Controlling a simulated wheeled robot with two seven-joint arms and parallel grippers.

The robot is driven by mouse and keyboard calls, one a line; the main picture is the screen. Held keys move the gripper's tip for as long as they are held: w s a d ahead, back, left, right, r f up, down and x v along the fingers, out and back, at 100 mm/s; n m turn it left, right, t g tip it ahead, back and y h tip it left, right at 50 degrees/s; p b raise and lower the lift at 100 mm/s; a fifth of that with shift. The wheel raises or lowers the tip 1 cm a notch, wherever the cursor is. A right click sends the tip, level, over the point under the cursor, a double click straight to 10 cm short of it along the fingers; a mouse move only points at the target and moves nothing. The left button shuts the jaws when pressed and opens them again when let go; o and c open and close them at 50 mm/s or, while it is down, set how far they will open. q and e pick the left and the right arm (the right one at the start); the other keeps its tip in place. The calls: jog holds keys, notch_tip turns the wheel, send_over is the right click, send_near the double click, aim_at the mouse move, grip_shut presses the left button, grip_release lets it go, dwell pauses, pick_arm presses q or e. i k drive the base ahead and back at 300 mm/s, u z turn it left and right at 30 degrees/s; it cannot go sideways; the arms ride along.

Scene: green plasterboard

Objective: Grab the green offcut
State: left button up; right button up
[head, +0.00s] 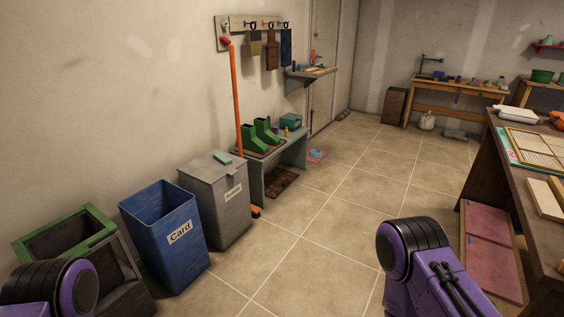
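A small flat green piece (222,158) lies on the closed lid of the grey bin, near its back edge. It looks like the green offcut, but it is too small to be sure. The grey bin (222,208) stands against the left wall with a label too small to read. Purple parts of both my arms show at the bottom left and bottom right. Neither gripper is in view, so I cannot see their fingers.
A blue bin marked Card (166,242) and a green-rimmed dark bin (85,262) stand left of the grey bin. An orange-handled broom (237,100) leans behind it. A bench (295,148) holds green boots. A workbench (515,180) stands right. The tiled floor (330,220) between is clear.

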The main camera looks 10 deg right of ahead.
aim_at(222, 157)
jog(key=z, duration=0.6)
jog(key=i, duration=1.1)
jog(key=z, duration=0.6)
jog(key=i, duration=1.85)
jog(key=u, duration=0.35)
jog(key=i, duration=0.9)
jog(key=u, duration=1.65)
jog(key=i, duration=0.85)
jog(key=u, duration=0.8)
